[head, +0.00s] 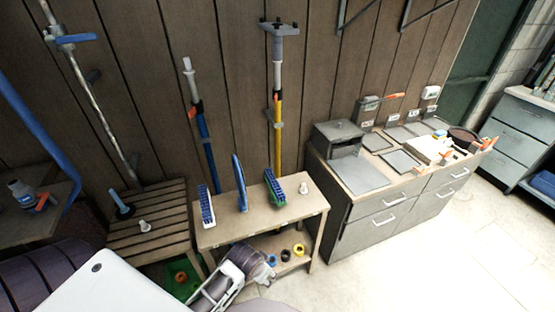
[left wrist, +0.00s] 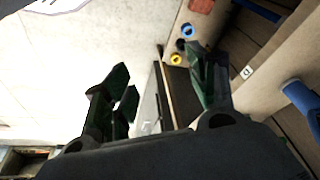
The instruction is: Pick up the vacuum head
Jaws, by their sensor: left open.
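Three pool heads stand in a row on the small wooden table (head: 300,207): a blue-bristled brush (head: 206,206), a thin upright blue piece (head: 240,182) and a green-backed brush with blue bristles (head: 274,188). Which of them is the vacuum head I cannot tell for sure. My left gripper (head: 268,264) is low in front of this table, below its top and apart from the three heads. In the left wrist view its dark green fingers (left wrist: 160,90) are spread with nothing between them. A blue piece (left wrist: 300,97) shows at that view's right edge. My right gripper is not in view.
Blue, black and yellow rings (head: 285,255) lie on the table's lower shelf, close to my left gripper. A slatted bench (head: 150,250) adjoins at left. A grey cabinet (head: 375,222) stands at right. Poles (head: 278,110) lean on the wall. The floor (head: 430,270) at right is clear.

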